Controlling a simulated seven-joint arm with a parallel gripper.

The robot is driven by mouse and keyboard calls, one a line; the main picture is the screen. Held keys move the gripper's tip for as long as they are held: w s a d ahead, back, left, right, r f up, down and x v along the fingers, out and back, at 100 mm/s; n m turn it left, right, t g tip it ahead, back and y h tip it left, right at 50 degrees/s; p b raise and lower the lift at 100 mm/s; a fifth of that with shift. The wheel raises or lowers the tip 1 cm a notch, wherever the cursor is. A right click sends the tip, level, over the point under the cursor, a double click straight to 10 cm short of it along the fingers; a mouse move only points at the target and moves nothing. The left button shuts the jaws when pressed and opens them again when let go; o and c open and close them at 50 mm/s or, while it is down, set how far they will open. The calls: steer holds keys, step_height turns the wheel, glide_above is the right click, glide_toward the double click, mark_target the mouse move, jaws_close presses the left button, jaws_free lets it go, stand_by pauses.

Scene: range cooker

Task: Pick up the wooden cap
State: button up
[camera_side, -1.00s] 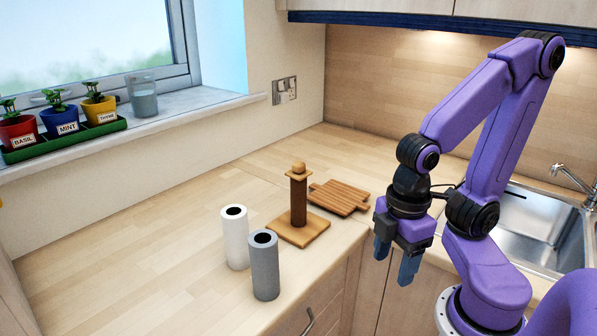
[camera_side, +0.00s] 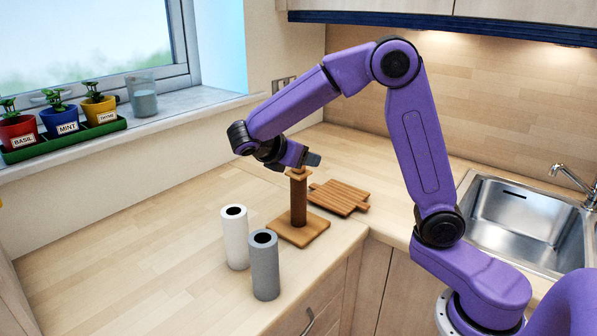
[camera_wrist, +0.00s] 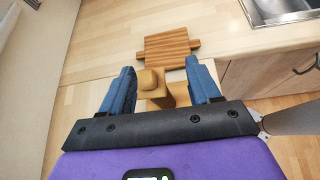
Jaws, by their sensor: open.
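The wooden cap (camera_side: 299,174) sits on top of a dark upright post (camera_side: 298,205) on a square wooden base (camera_side: 312,233). In the side view my gripper (camera_side: 309,159) is at the height of the cap and hides most of its round knob. In the wrist view the cap's knob (camera_wrist: 148,79) shows between the two blue fingers of my gripper (camera_wrist: 160,66), closer to the left finger. The fingers are open and hold nothing. I cannot tell whether either touches the cap.
A white roll (camera_side: 235,238) and a grey roll (camera_side: 265,266) stand in front of the holder. A wooden board (camera_side: 340,197) lies behind it. The sink (camera_side: 525,226) is at right, potted herbs (camera_side: 60,120) on the windowsill.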

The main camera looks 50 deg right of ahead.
mark_target(299, 171)
steer(key=w+d+r+h, duration=0.1)
steer(key=w+d+r+g+h, duration=0.1)
steer(key=w, duration=0.1)
steer(key=shift+w+d, duration=0.2)
steer(key=shift+f, duration=1.9)
step_height(299, 171, down, 2)
steer(key=shift+f, duration=0.15)
steer(key=shift+f+x, duration=0.25)
steer(key=shift+x, duration=0.85)
steer(key=shift+d+f, duration=0.2)
steer(key=shift+d, duration=0.2)
steer(key=c, duration=0.7)
steer(key=shift+r, duration=0.1)
